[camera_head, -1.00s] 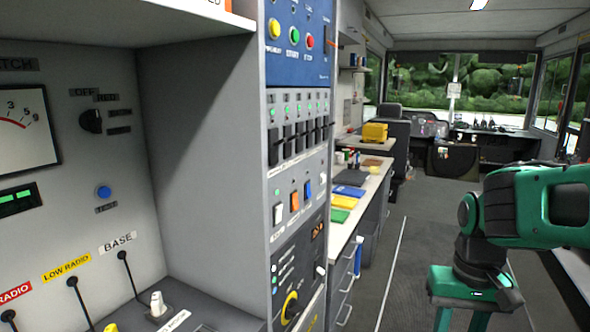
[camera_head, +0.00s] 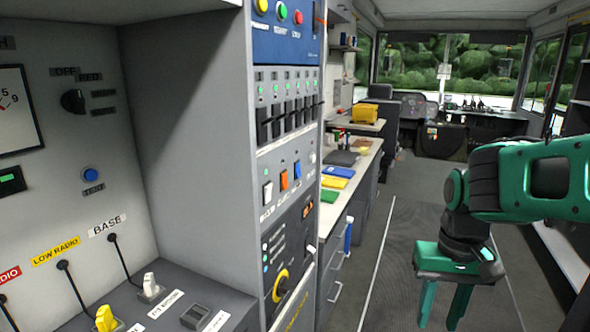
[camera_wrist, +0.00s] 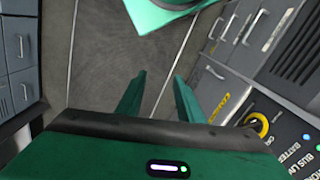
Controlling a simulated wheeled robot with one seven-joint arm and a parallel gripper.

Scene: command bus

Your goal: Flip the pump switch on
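My gripper (camera_head: 441,318) hangs at the right of the head view over the aisle, fingers pointing down, apart and empty. It also shows in the wrist view (camera_wrist: 160,78), with bare floor between the fingers. A panel at the centre of the head view carries a white rocker switch (camera_head: 268,194), an orange rocker switch (camera_head: 284,180) and a blue rocker switch (camera_head: 298,170). Their small labels are too blurred to read, so I cannot tell which is the pump switch. My gripper is well right of the panel and touches nothing.
Several black switches (camera_head: 290,118) sit above the rockers, and a yellow-ringed rotary knob (camera_head: 281,284) below. A cable-fitted console (camera_head: 190,290) is at left. A counter (camera_head: 352,190) with coloured folders runs behind the panel. The aisle floor (camera_head: 400,240) is clear.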

